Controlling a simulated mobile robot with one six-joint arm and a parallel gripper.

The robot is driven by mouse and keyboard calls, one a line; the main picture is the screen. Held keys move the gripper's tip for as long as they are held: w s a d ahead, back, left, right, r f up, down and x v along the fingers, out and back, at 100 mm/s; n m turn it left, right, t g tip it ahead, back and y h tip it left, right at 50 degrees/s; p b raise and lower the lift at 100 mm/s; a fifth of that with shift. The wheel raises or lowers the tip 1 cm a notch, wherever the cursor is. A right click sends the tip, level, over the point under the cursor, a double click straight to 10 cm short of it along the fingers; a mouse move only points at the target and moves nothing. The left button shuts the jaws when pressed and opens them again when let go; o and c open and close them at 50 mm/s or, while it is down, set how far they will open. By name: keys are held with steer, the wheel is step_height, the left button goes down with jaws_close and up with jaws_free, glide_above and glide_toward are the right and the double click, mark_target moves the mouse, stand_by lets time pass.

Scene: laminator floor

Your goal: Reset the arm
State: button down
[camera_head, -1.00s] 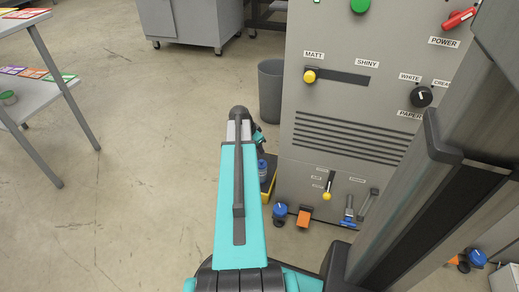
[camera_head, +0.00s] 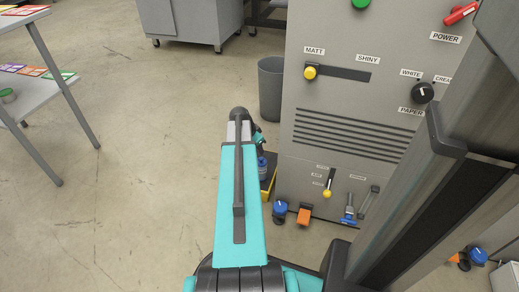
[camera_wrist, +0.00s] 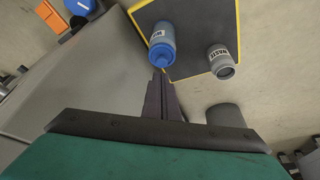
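My arm stretches forward in the head view, its teal link pointing away from me. A small part of its dark far end (camera_head: 258,138) shows past the link; the fingertips are hidden there. In the wrist view my gripper (camera_wrist: 162,82) has its two dark fingers close together, with nothing visible between them. A blue bottle (camera_wrist: 162,42) with a white label lies just beyond the fingertips in the picture; I cannot tell whether they touch. It also shows beside my arm in the head view (camera_head: 262,172).
A dark tray with a yellow rim (camera_wrist: 239,30) bears the blue bottle and a grey labelled container (camera_wrist: 221,62). The grey machine (camera_head: 340,120) with knobs and levers stands close on the right. A grey bin (camera_head: 270,88) is behind my arm. Shelves (camera_head: 45,95) stand left; floor between is clear.

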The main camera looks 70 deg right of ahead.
mark_target(262, 158)
steer(key=shift+f+b, duration=0.6)
steer(key=shift+f, duration=1)
stand_by(0.3)
steer(key=shift+r, duration=0.2)
step_height(262, 158, up, 7)
steer(key=p, duration=0.5)
steer(key=shift+f, duration=0.2)
stand_by(0.8)
stand_by(0.5)
